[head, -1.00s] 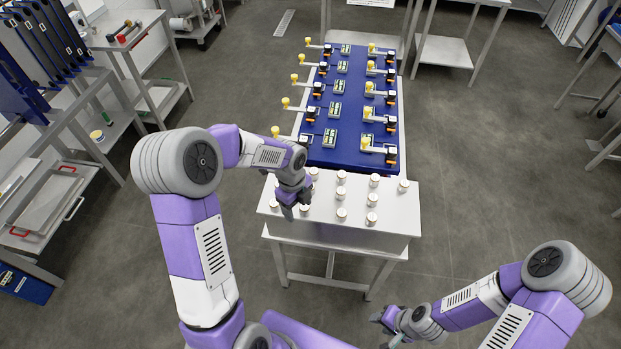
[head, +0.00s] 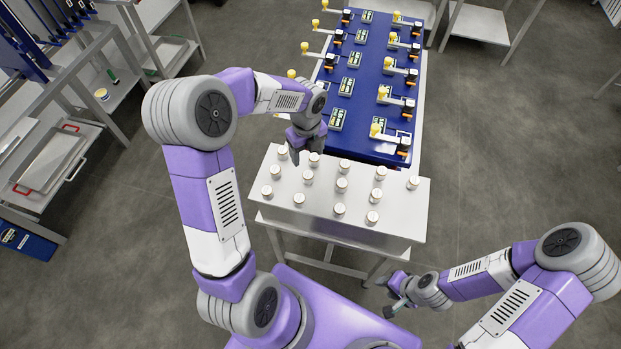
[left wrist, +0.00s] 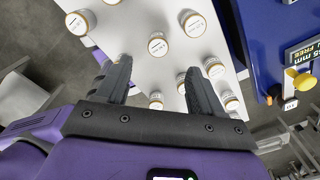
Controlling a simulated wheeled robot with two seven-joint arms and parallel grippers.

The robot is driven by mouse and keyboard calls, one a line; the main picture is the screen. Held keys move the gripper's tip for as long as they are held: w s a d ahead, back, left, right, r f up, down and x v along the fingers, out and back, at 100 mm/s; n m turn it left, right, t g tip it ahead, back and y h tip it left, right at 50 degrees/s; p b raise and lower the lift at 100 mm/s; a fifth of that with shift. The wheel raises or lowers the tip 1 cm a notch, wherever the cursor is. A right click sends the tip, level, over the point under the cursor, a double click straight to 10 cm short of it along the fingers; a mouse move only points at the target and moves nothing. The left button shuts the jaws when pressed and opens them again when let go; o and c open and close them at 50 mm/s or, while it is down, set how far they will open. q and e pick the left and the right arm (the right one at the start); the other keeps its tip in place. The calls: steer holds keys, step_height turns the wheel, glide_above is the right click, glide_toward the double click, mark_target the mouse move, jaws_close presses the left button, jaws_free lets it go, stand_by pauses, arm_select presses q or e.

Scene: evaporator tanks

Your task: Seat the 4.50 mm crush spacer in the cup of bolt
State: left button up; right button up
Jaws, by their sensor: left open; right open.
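Several white-topped cylindrical pieces stand on a pale table (head: 400,225) in the head view. Their labels are too small to tell which is the 4.50 mm spacer. My left gripper (head: 308,160) is over the table's back left part, its fingers open and pointing down close to one of them (head: 314,159). In the left wrist view the open fingers (left wrist: 155,85) have no piece held between them, and labelled pieces (left wrist: 157,44) stand beyond. My right gripper (head: 392,298) is low at the lower right, apart from the table, and open. I cannot make out which station has the bolt cup.
Behind the pale table is a blue panel (head: 372,85) with two rows of yellow-knobbed lever stations and small green displays. One display (left wrist: 303,52) partly shows in the left wrist view. Shelves (head: 60,150) stand at the left. The floor at right is clear.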

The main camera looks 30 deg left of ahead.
mark_target(308, 174)
arm_select(q)
steer(key=f+b, duration=0.2)
steer(key=f, duration=0.1)
steer(key=shift+w+f, duration=0.2)
steer(key=shift+f, duration=0.05)
steer(key=f, duration=0.2)
steer(key=f+b, duration=0.1)
steer(key=f, duration=0.1)
steer(key=s+f, duration=0.1)
steer(key=f, duration=0.1)
steer(key=shift+d+f, duration=0.25)
steer(key=shift+f, duration=0.1)
steer(key=shift+w+f, duration=0.1)
steer(key=shift+f, duration=0.2)
steer(key=shift+c, duration=0.3)
steer(key=shift+r, duration=0.1)
steer(key=c, duration=1.1)
